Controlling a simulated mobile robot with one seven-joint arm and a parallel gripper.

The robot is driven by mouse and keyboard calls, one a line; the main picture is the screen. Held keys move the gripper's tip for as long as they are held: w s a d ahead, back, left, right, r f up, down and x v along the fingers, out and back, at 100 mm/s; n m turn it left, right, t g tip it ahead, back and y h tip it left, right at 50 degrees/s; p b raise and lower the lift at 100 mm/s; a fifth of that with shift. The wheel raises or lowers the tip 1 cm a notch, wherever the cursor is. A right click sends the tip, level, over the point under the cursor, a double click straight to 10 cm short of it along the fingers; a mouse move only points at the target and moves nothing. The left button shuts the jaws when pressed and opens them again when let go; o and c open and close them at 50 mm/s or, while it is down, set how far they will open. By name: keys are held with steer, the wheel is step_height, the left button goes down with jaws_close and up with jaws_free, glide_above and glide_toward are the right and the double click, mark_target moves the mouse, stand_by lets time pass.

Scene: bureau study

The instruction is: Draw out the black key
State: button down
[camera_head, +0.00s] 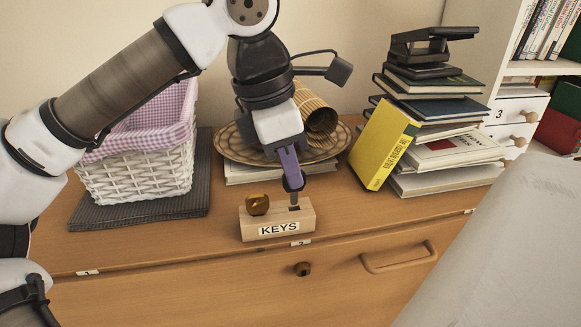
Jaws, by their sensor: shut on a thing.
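A small wooden block (278,224) labelled KEYS stands near the front edge of the wooden bureau top. The black key (293,186) stands upright at the block's right slot, its dark round head above a grey shank. The shank's lower end is at the slot, and I cannot tell how deep it sits. My gripper (291,176) reaches down from above and is shut on the black key's head. A brass-coloured round key head (257,204) stands at the left of the block.
A white wicker basket (140,170) with checked cloth stands on a grey mat (140,213) at left. A yellow book (384,150) leans against book stacks at right.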

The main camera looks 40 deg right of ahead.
steer(key=shift+d+v, duration=0.25)
steer(key=shift+v, duration=1.05)
steer(key=shift+s+r, duration=0.1)
steer(key=shift+s, duration=0.1)
